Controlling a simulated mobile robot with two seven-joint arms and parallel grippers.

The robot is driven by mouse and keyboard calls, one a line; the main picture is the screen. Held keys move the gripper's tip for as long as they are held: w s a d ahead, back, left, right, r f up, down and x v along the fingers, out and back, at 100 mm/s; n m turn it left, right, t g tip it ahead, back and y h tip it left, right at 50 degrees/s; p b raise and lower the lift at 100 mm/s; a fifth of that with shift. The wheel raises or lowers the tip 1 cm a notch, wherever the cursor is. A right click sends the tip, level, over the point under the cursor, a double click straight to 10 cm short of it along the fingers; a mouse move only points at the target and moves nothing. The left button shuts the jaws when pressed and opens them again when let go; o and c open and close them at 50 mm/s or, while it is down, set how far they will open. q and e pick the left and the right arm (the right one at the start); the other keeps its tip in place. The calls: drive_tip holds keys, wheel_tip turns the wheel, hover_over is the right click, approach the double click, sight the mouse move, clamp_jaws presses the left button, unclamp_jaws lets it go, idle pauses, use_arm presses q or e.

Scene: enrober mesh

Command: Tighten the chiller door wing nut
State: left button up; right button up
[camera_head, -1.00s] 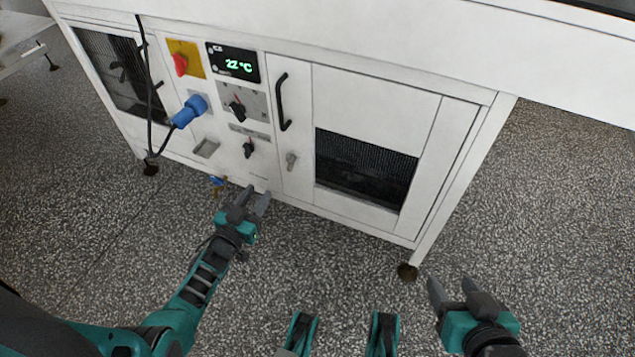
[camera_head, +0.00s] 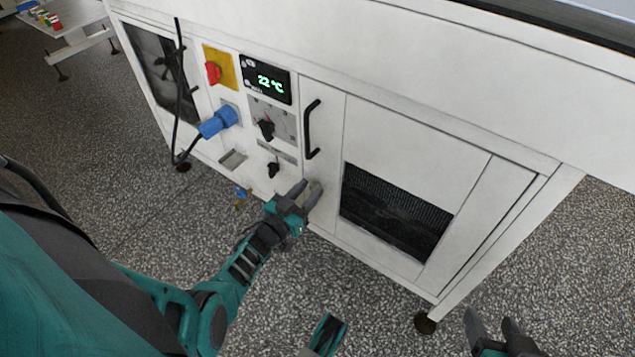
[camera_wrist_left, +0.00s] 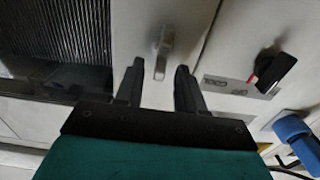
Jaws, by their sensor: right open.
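The grey metal wing nut (camera_wrist_left: 164,45) is on the narrow white chiller door panel (camera_wrist_left: 140,30). In the left wrist view it lies just beyond my left gripper (camera_wrist_left: 160,68), between the lines of its two fingers. The fingers are apart and nothing is between them; I cannot tell how far the tips are from the nut. In the head view my left gripper (camera_head: 309,188) is at the lower part of the door (camera_head: 324,170) and hides the nut. My right gripper (camera_head: 490,318) is open and empty at the bottom right, away from the cabinet.
A black door handle (camera_head: 311,130) is above the left gripper. Black knobs (camera_head: 266,130), a blue plug (camera_head: 218,121) with a black cable and a red switch (camera_head: 213,72) are to the left. A blue-handled valve (camera_head: 242,193) sits low beside the forearm. The speckled floor ahead is clear.

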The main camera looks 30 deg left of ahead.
use_arm(q)
drive_tip(key=shift+w, duration=0.35)
clamp_jaws()
idle(0.3)
